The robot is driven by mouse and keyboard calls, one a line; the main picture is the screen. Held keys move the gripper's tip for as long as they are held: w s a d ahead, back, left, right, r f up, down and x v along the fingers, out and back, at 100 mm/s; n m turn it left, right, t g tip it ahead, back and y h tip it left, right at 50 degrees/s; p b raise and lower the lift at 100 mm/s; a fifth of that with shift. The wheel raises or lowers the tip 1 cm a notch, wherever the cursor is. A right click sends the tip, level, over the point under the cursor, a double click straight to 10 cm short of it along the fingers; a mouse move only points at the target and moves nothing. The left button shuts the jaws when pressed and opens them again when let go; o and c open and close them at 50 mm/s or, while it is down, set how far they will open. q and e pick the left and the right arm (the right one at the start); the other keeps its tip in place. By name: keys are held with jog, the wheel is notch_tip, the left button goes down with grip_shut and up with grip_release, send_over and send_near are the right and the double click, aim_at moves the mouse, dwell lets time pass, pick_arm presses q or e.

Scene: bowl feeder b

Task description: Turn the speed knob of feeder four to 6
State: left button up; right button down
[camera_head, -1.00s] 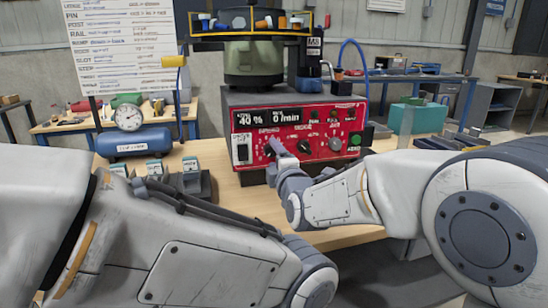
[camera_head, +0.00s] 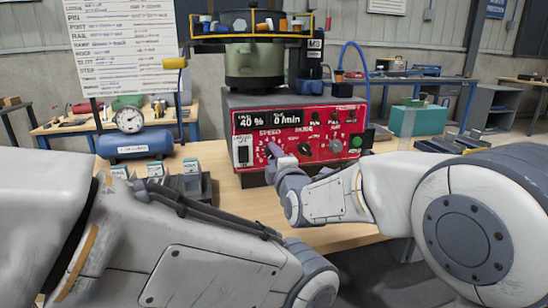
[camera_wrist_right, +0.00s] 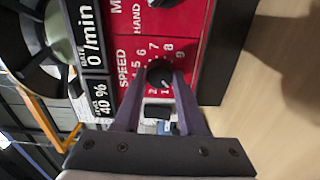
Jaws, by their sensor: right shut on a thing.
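The red control panel (camera_head: 312,119) of the feeder faces me, with a display (camera_head: 250,121) reading 40 % and another reading 0 /min. My right gripper (camera_head: 272,150) is at the panel's lower left, under the word SPEED. In the right wrist view, my right gripper (camera_wrist_right: 159,72) is shut on the black speed knob (camera_wrist_right: 159,66), a finger on either side. Scale numbers including 5 to 9 show around the knob. Its pointer direction is not readable. My left arm crosses the lower left of the head view; its gripper is not in view.
A second knob (camera_head: 305,149) and a grey knob (camera_head: 335,145) sit right of the speed knob, with a green button (camera_head: 356,141) beyond. Small grey holders (camera_head: 191,172) and a blue tank (camera_head: 134,143) with a gauge stand left.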

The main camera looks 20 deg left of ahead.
jog(key=m, duration=0.4)
jog(key=shift+f+b, duration=0.1)
jog(key=shift+b, duration=0.3)
jog(key=m+b, duration=0.1)
jog(key=m, duration=0.3)
jog(key=shift+m, duration=0.4)
jog(key=m+b, duration=0.1)
jog(key=m, duration=0.3)
jog(key=shift+m, duration=0.3)
jog(key=m+b, duration=0.2)
jog(key=m, duration=0.2)
jog(key=shift+f+m, duration=0.1)
jog(key=shift+m, duration=0.2)
jog(key=m+b, duration=0.2)
jog(key=m, duration=0.2)
jog(key=shift+b, duration=0.4)
jog(key=m+b, duration=0.2)
jog(key=m, duration=0.2)
jog(key=m+b, duration=0.4)
jog(key=m, duration=0.1)
jog(key=shift+m, duration=0.3)
jog(key=shift+m+b, duration=0.95)
jog(key=shift+m, duration=0.85)
